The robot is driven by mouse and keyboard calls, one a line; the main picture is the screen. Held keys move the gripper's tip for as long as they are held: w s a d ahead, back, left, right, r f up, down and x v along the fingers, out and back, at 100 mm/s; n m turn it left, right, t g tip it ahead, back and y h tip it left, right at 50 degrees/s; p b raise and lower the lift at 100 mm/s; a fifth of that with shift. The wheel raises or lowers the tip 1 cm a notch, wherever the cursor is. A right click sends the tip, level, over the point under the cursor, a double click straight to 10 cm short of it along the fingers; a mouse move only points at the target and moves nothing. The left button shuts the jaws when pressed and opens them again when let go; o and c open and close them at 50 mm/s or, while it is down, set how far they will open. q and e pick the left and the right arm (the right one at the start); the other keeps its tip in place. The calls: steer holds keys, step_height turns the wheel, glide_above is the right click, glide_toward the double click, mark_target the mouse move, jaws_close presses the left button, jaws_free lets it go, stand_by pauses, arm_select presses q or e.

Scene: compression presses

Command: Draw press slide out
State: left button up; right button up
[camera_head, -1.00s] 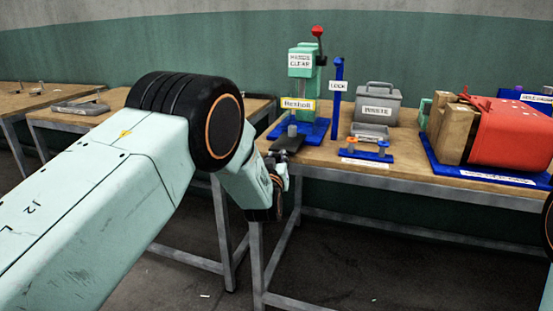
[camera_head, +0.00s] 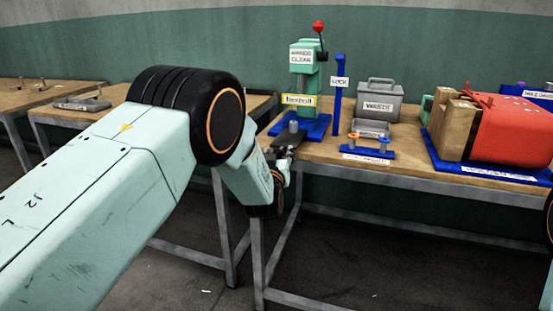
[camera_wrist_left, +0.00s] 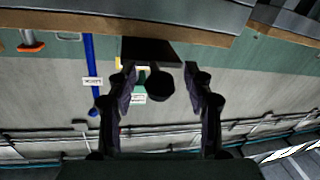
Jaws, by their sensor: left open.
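The green press (camera_head: 303,58) with a red-knobbed lever stands on a blue base (camera_head: 316,128) at the left end of the near bench. Its dark slide (camera_head: 287,138) sits at the front of the base, with a grey cylinder (camera_head: 293,126) at its back. My left gripper (camera_head: 281,160) is at the bench's front edge, just in front of the slide. In the left wrist view, which looks upside down, the slide's dark plate (camera_wrist_left: 150,50) and a round dark knob (camera_wrist_left: 160,83) show between the open fingers of the left gripper (camera_wrist_left: 162,76). Finger contact cannot be told.
A blue LOCK post (camera_head: 338,100) stands right of the press. Beyond it are a small blue rack (camera_head: 368,153), a grey WASTE box (camera_head: 380,100) and a red container (camera_head: 510,130). Another bench (camera_head: 110,116) stands at left. The floor in front is clear.

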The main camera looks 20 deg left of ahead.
arm_select(q)
steer(key=s+d, duration=0.2)
steer(key=s, duration=0.9)
steer(key=shift+s, duration=0.35)
steer(key=s+a+f+m+g+h, duration=0.3)
steer(key=s+f+g, duration=0.7)
steer(key=s+f, duration=1.05)
steer(key=s+f+g, duration=0.2)
steer(key=s+f, duration=0.1)
steer(key=s, duration=0.5)
steer(key=s+f+g, duration=0.3)
steer(key=s, duration=0.6)
steer(key=s+f+g, duration=0.2)
steer(key=s+f, duration=0.1)
steer(key=s, duration=0.5)
steer(key=shift+s+f+m+g, duration=0.25)
steer(key=shift+s+m+g, duration=0.05)
steer(key=shift+s+g, duration=0.1)
